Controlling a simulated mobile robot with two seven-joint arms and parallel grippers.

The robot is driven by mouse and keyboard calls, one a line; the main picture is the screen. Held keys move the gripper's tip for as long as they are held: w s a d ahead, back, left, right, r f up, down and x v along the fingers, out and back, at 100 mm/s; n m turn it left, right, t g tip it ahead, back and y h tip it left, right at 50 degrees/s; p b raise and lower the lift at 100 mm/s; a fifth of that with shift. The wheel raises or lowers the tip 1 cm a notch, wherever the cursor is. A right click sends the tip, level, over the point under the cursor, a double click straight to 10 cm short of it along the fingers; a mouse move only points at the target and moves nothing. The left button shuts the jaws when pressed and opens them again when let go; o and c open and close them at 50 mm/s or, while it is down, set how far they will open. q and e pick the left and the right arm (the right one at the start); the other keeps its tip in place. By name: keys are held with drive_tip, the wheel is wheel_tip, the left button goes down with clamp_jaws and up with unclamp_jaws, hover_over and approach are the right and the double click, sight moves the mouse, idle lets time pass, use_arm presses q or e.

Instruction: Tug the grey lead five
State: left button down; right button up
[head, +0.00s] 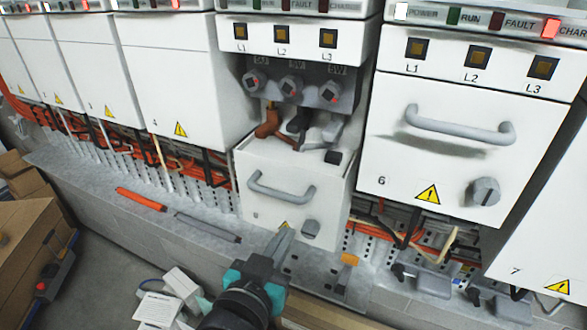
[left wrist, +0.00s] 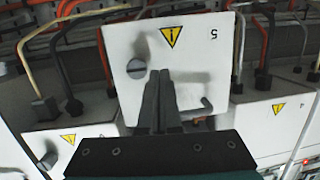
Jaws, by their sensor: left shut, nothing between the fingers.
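Unit five is the middle cabinet, and its white front box (head: 273,180) stands out below an open bay. Its number 5 reads upside down on the white panel in the left wrist view (left wrist: 190,75). In the bay, a grey lead (head: 331,129) hangs below the rightmost knob, beside a dark lead (head: 297,122) and an orange-brown lead (head: 268,123). My left gripper (head: 284,236) is shut and empty in front of the box's lower edge, below the leads and apart from them. Its fingers (left wrist: 160,95) cover part of the panel in the left wrist view.
The box has a grey handle (head: 280,192) and a knob (head: 311,228). Cabinet six (head: 450,150) stands close on the right with its own protruding handle (head: 460,130); cabinet four (head: 180,90) stands on the left. Loose orange cables run below. Cardboard boxes (head: 30,245) are at lower left.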

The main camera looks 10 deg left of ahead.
use_arm(q)
wheel_tip(320, 180, up, 6)
drive_tip(key=t, duration=0.1)
drive_tip(key=t+h, duration=0.3)
drive_tip(key=t, duration=0.1)
approach(328, 134)
drive_tip(key=shift+m+g, duration=0.3)
drive_tip(key=shift+m, duration=0.1)
drive_tip(key=shift+s+r+p+x, duration=0.1)
drive_tip(key=shift+r+p+x, duration=0.2)
drive_tip(key=shift+x, duration=1.3)
drive_tip(key=shift+s+r+p+x, duration=0.15)
drive_tip(key=shift+r+x, duration=0.25)
drive_tip(key=shift+x, duration=1.25)
drive_tip(key=shift+r+p+x, duration=0.3)
drive_tip(key=shift+r+x, duration=0.1)
drive_tip(key=shift+x, duration=1.2)
use_arm(e)
drive_tip(key=shift+a+r, duration=0.1)
drive_tip(key=shift+r, duration=0.95)
